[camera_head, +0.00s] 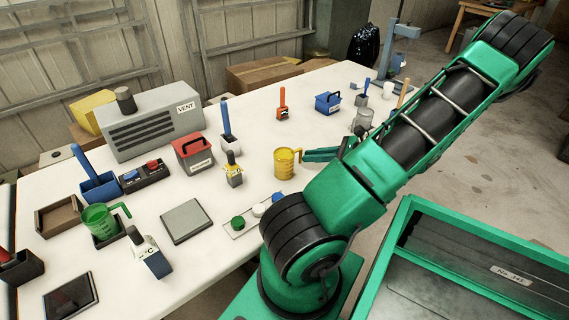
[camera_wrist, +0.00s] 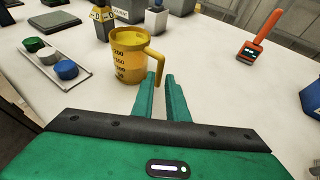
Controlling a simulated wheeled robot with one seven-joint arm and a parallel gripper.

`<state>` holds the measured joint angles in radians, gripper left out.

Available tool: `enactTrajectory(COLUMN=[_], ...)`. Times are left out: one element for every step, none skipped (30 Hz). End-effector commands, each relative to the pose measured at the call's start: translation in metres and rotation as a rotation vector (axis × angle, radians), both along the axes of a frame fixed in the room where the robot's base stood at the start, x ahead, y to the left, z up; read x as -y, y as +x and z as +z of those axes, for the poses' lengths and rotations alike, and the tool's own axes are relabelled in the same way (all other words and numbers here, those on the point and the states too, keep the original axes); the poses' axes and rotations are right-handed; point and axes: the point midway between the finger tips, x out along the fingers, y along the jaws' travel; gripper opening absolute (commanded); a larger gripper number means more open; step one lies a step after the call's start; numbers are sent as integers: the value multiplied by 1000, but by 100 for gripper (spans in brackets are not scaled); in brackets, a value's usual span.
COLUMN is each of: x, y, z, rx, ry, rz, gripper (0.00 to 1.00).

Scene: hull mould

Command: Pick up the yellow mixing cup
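The yellow mixing cup (camera_head: 285,165) stands upright on the white table, a little right of the table's middle in the head view. In the wrist view the yellow cup (camera_wrist: 128,60) shows dark measuring marks, and its handle points right toward my fingers. My gripper (camera_wrist: 160,78) has its two green fingers close to the handle, with a narrow gap between them. In the head view my gripper (camera_head: 306,155) is just right of the cup. I cannot tell whether the fingertips touch the handle.
A tray with green, white and blue caps (camera_wrist: 50,62) lies left of the cup. A yellow-and-grey device (camera_head: 233,170) stands behind it. An orange-handled tool (camera_wrist: 258,38) and a blue box (camera_head: 327,103) stand further off.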

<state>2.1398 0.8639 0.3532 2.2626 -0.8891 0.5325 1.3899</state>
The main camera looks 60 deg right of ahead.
Motion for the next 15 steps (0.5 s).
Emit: enactTrajectory(x=[-3, -5, -6, -7, -8, -8, -9, -9, -10, -10, -11, -12, -13, -14, -15], y=[9, 13, 17, 20, 22, 25, 26, 27, 30, 32, 35, 40, 44, 48, 53], z=[-3, -4, -6, -7, -8, -9, -10, -10, -11, -12, -13, -15, -17, -19, -21], rx=[2, 2, 2, 1, 1, 0, 0, 0, 0, 0, 0, 0, 1, 2, 1], ry=[1, 1, 1, 0, 0, -1, -1, -1, -1, 0, 0, 1, 1, 1, 1], rz=[5, 7, 7, 9, 9, 9, 9, 8, 9, 10, 11, 12, 12, 13, 12], gripper=[13, 13, 13, 13, 13, 13, 13, 13, 13, 13, 13, 13, 13, 13, 13])
